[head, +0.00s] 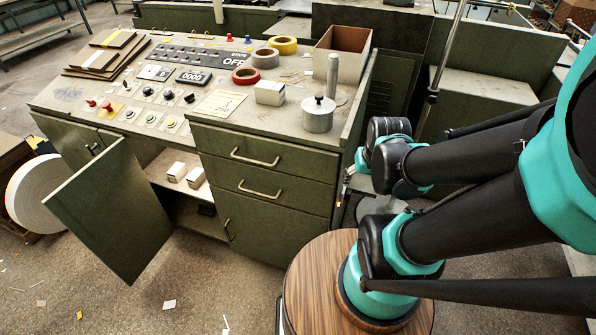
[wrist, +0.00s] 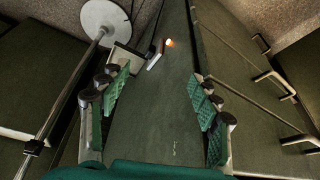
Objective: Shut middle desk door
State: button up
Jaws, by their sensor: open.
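The green desk (head: 270,225) has a control panel on top. Its middle door (head: 115,208) stands wide open, swung out to the left. The cupboard behind it shows a shelf (head: 163,160) with small pale boxes. My gripper (wrist: 158,108) is open and empty. In the wrist view its two padded fingers straddle a plain green surface that looks like the desk's right side. In the head view my arm reaches to the right end of the desk, and I cannot make out the fingers there. The middle door is not recognisable in the wrist view.
Drawers with metal handles (head: 255,157) are right of the opening. A pole stand (head: 432,98) is behind my arm; its disc base (wrist: 105,22) shows in the wrist view. Floor before the door is clear except scraps.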

aim_at(111, 206)
jog(key=i+l+z, duration=0.1)
jog(key=z, duration=1.5)
jog(key=k+j+z, duration=0.4)
jog(key=k+j, duration=0.15)
jog(key=j, duration=0.25)
jog(key=k+j+z, duration=0.4)
jog(key=k+j, duration=0.25)
jog(key=k+j+z, duration=0.4)
jog(key=k, duration=0.4)
jog(key=k+j+z, duration=0.1)
jog(key=k+z, duration=0.4)
jog(key=k, duration=1.85)
jog(key=k+j+u, duration=0.35)
jog(key=u, duration=0.8)
